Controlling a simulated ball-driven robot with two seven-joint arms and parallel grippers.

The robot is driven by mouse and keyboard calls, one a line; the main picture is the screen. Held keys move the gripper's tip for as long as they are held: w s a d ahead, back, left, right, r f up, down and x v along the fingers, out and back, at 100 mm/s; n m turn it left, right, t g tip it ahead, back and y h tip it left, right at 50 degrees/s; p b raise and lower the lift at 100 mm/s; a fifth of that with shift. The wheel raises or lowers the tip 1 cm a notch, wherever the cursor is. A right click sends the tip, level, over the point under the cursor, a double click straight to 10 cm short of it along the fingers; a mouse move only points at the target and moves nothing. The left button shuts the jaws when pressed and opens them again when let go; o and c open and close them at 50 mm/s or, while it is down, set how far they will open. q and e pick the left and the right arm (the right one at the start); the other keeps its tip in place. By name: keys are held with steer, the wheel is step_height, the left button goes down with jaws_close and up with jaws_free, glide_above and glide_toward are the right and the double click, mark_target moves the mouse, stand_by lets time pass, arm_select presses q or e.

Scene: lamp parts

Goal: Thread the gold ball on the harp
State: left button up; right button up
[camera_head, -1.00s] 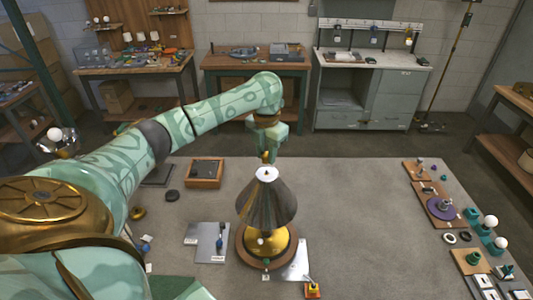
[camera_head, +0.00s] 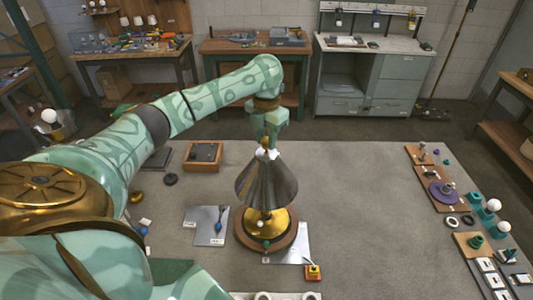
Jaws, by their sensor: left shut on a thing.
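The lamp stands on the table, with a dark pleated conical shade (camera_head: 266,186) over a gold body (camera_head: 280,222) and a round wooden base (camera_head: 291,236). The harp is mostly or wholly hidden by the shade; only a pale patch (camera_head: 267,154) shows at the shade's top. My left gripper (camera_head: 265,146) is directly above the shade's top, pointing down. It is shut on a small gold thing, which looks like the gold ball (camera_head: 264,142). I cannot tell whether the ball touches the harp's tip. My right gripper is not in view.
A grey plate with a blue-handled tool (camera_head: 218,226) lies left of the lamp. A wooden tray (camera_head: 203,156) sits behind left. Boards and white bulbs (camera_head: 501,227) line the right edge. The table's right-centre is clear.

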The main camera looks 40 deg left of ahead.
arm_select(q)
steer(key=shift+f, duration=0.9)
steer(key=shift+f, duration=0.2)
stand_by(1.3)
steer(key=shift+o, duration=1.4)
jaws_close()
steer(key=shift+s+d+f+p, duration=0.15)
steer(key=shift+f+p, duration=0.2)
steer(key=shift+p, duration=0.25)
steer(key=shift+m, duration=1.1)
steer(key=m, duration=0.4)
steer(key=shift+m, duration=0.4)
